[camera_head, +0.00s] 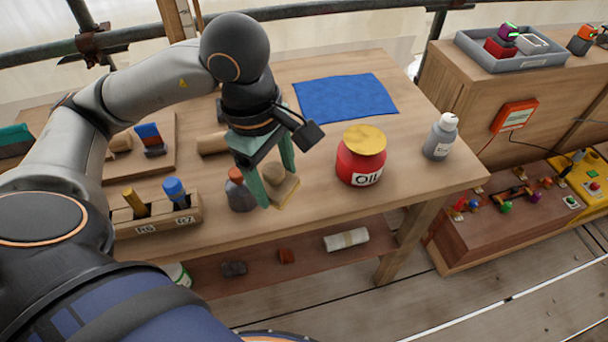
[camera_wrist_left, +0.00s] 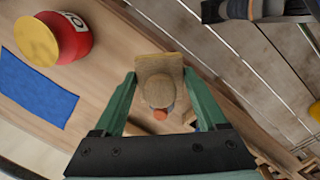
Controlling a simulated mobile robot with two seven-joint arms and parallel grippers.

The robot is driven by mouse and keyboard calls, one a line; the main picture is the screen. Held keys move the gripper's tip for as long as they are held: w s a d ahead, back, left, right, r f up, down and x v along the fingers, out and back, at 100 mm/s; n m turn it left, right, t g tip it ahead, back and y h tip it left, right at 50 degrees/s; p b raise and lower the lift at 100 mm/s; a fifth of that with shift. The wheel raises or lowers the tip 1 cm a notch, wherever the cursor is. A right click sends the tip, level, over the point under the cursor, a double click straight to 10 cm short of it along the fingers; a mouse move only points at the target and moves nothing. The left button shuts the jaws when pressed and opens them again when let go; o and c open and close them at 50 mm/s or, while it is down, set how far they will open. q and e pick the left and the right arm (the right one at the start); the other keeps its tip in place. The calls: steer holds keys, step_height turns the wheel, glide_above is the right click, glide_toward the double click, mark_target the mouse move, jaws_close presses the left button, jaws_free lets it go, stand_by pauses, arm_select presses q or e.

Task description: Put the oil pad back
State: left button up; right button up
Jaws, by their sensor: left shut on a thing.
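The oil pad (camera_head: 284,192), a pale block with a rounded wooden knob, is between the green fingers of my left gripper (camera_head: 276,188). The gripper is shut on it. In the left wrist view the pad (camera_wrist_left: 158,66) sits between the two fingers, knob toward the camera. The red jar labelled "Oil" (camera_head: 360,165) with a yellow-gold lid stands on the table to the right of the pad. The jar also shows in the left wrist view (camera_wrist_left: 72,42). My right gripper is not clearly in view.
A dark bottle with an orange-brown top (camera_head: 240,192) stands just left of the pad. A wooden rack (camera_head: 155,222) holds two handled tools. A blue cloth (camera_head: 345,97) lies behind the jar. A grey bottle (camera_head: 440,138) stands near the right edge. Table around the jar is clear.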

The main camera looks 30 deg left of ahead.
arm_select(q)
steer(key=shift+s+a+n+g+h+b, duration=0.2)
steer(key=shift+s+n+g+h+b, duration=0.15)
steer(key=shift+s, duration=0.75)
steer(key=shift+f, duration=0.1)
steer(key=w+a+f, duration=0.1)
steer(key=w+f, duration=0.3)
steer(key=w, duration=0.5)
glide_above(306, 187)
steer(key=f, duration=0.5)
steer(key=shift+a+f+p, duration=0.25)
steer(key=shift+f+p, duration=0.05)
steer(key=shift+f, duration=0.05)
step_height(306, 187, down, 2)
steer(key=shift+f, duration=0.5)
arm_select(e)
steer(key=shift+d+f, duration=0.2)
steer(key=shift+f, duration=0.05)
arm_select(q)
steer(key=shift+f, duration=0.1)
arm_select(e)
steer(key=shift+f, duration=0.1)
arm_select(q)
steer(key=o, duration=1.1)
